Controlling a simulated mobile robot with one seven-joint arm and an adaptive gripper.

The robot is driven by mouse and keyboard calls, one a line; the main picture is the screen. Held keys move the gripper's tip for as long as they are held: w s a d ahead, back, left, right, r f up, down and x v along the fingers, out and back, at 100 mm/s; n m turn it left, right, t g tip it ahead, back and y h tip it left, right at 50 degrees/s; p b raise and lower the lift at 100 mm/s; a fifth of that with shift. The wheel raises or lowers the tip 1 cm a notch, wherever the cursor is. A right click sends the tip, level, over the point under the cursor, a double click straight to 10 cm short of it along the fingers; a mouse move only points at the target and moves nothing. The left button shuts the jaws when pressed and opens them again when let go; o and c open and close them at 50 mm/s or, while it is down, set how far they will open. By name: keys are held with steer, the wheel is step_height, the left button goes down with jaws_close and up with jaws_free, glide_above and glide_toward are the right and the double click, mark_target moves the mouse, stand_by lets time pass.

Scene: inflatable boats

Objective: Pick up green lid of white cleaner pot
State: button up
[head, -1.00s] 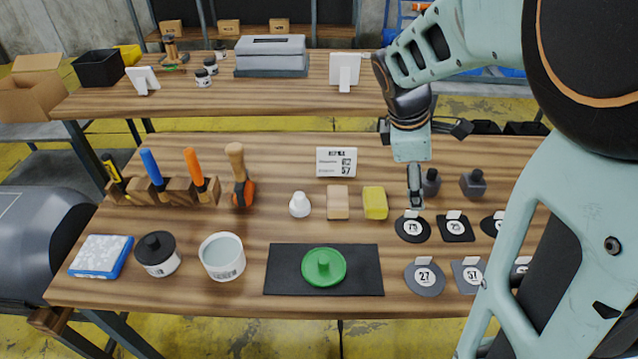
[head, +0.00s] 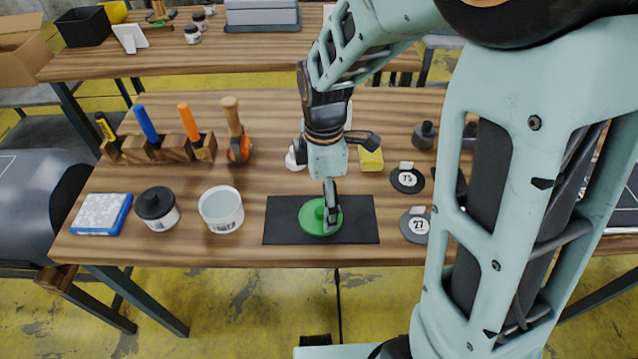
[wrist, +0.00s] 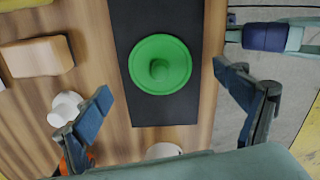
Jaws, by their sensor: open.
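The green lid (head: 314,217) lies knob up on a black mat (head: 279,226) near the table's front edge. It shows whole in the wrist view (wrist: 160,64), with its round knob at the middle. My gripper (head: 331,205) is over the lid in the head view and hides part of its right side. In the wrist view my gripper (wrist: 170,98) is open and empty, its two fingers apart on either side of the lid's line. The white pot (head: 221,209) stands open, without a lid, left of the mat.
A white pot with a black lid (head: 158,208) and a blue-edged sponge (head: 101,213) stand further left. A tool rack (head: 162,147) is behind them. A yellow block (head: 370,159) and black labelled tags (head: 407,180) are behind and right of the mat.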

mark_target(323, 210)
step_height(323, 210, down, 4)
steer(key=shift+f, duration=0.2)
steer(key=shift+c, duration=0.4)
steer(key=shift+d, duration=0.1)
steer(key=c, duration=1.2)
steer(key=shift+c, duration=0.2)
